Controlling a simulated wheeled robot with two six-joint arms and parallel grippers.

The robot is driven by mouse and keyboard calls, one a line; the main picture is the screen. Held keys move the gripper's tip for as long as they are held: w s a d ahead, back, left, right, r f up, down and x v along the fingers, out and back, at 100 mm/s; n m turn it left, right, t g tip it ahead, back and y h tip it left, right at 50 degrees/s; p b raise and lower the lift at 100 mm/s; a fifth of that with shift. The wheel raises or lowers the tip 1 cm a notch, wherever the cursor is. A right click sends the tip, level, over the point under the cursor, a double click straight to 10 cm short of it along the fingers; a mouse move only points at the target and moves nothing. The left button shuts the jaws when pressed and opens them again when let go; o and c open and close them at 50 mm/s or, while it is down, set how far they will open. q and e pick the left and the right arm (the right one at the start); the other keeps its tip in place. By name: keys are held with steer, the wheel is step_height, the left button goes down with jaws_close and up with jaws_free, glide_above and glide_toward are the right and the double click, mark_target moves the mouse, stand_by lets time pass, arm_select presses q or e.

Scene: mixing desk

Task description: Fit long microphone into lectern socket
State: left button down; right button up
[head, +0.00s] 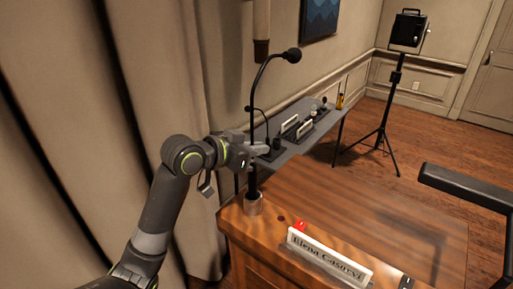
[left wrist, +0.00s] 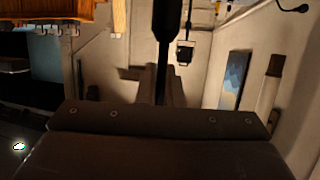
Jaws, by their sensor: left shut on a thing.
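The long microphone (head: 253,120) stands about upright in the head view, its thin dark neck curving right at the top to a black head. My left gripper (head: 258,150) is shut on its stem, partway up. A dark stem also runs between the fingers (left wrist: 163,88) in the left wrist view. The stem's lower end meets a short metallic cylinder (head: 253,204) at the left corner of the wooden lectern (head: 350,215). I cannot tell whether the stem is seated in it or just in front. My right gripper is not in view.
A nameplate (head: 325,262) and a small red light (head: 301,225) are on the lectern. Behind it, a grey table (head: 300,145) holds several small items. A speaker on a tripod (head: 407,32) stands farther back. A dark bar (head: 465,187) is at the right.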

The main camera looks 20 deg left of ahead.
arm_select(q)
steer(key=shift+f, duration=0.1)
steer(key=shift+f+b, duration=0.7)
steer(key=shift+f, duration=0.3)
steer(key=shift+f+b, duration=0.5)
steer(key=shift+f, duration=0.35)
steer(key=c, duration=1.5)
jaws_free()
steer(key=b+v, duration=0.2)
steer(key=v, duration=1.5)
steer(key=shift+s+b, duration=0.2)
steer(key=shift+b, duration=0.2)
